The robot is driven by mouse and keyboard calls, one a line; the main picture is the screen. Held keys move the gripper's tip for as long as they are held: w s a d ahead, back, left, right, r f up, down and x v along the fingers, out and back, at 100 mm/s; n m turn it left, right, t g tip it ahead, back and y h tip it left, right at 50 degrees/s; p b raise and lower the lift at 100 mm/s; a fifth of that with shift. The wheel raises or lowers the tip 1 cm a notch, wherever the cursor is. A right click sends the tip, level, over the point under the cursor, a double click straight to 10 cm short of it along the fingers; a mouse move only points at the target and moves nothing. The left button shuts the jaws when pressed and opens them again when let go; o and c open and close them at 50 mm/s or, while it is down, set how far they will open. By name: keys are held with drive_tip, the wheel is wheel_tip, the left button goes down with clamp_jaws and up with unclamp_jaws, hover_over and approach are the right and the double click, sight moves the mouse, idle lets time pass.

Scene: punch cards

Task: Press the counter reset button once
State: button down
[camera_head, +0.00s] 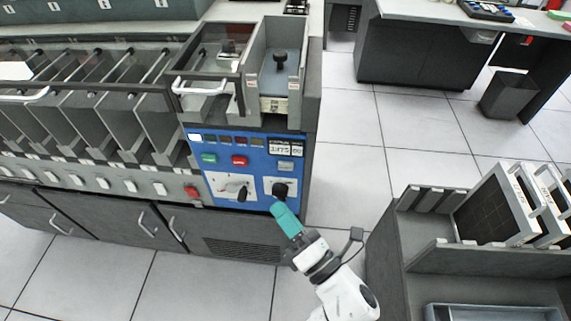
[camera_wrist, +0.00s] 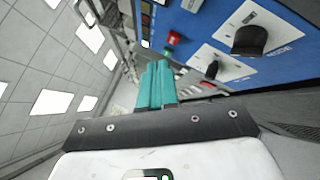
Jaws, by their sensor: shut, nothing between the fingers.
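The blue control panel (camera_head: 225,175) is on the front of the grey machine. A small grey button (camera_head: 285,166) sits just under the counter display (camera_head: 285,149), at the panel's right side; I cannot read its label. A pale button also shows at the top of the wrist view (camera_wrist: 191,5). My gripper (camera_head: 279,208) has teal fingers, closed and empty. In the head view its tips appear just below the right black knob (camera_head: 280,189), lower than the grey button. The closed fingers also show in the wrist view (camera_wrist: 157,70).
The panel also holds a green button (camera_head: 209,159), a red button (camera_head: 239,161) and a left black knob (camera_head: 243,193). Another red button (camera_head: 192,192) is left of the panel. A grey rack with cards (camera_head: 450,245) stands at right. Open floor (camera_head: 345,170) lies between.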

drive_tip(key=w+p, duration=0.1)
drive_tip(key=w, duration=0.6)
drive_tip(key=shift+d, duration=0.15)
idle(1.9)
drive_tip(key=shift+w, duration=0.4)
drive_tip(key=shift+w, duration=0.45)
idle(0.6)
drive_tip(key=shift+s, duration=0.15)
idle(0.3)
drive_tip(key=shift+s+b, duration=0.35)
drive_tip(key=shift+s, duration=0.4)
drive_tip(key=shift+s, duration=0.1)
drive_tip(key=shift+s+b, duration=0.6)
drive_tip(key=shift+s, duration=1.8)
